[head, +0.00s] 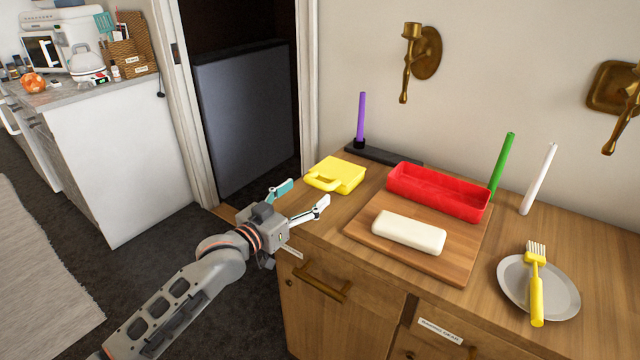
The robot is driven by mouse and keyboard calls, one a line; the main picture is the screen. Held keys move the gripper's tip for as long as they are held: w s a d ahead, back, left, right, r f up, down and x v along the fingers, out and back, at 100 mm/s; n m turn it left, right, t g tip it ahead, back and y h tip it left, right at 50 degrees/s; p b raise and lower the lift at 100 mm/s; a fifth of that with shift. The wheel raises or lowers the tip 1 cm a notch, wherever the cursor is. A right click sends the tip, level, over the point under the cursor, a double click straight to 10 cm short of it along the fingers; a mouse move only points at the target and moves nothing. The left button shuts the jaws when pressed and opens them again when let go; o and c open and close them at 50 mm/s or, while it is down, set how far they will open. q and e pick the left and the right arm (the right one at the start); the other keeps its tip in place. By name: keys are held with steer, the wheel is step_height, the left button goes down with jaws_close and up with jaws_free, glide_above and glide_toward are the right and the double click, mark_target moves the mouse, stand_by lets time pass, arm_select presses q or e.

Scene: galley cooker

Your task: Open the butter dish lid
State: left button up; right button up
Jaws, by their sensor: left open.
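A white butter block (408,231) lies on a wooden board (455,268) on the cabinet top. A red rectangular trough-like piece (438,193) sits at the board's back edge, apart from the butter and seemingly open upward. I cannot tell for certain whether it is the butter dish lid or its base. No cover is over the butter. My left gripper (309,192) is open and empty by the cabinet's left front edge, left of the board and just in front of the yellow handled piece. My right gripper is out of view.
The yellow handled piece (341,174) lies at the cabinet's left end. A purple candle (361,118) stands behind; green (502,165) and white (538,178) candles stand right of the red piece.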

mark_target(315, 186)
arm_select(q)
steer(key=x, duration=0.2)
steer(key=b+x, duration=0.1)
steer(key=x, duration=0.1)
steer(key=shift+f, duration=0.3)
steer(key=shift+x, duration=0.9)
steer(key=shift+r, duration=0.25)
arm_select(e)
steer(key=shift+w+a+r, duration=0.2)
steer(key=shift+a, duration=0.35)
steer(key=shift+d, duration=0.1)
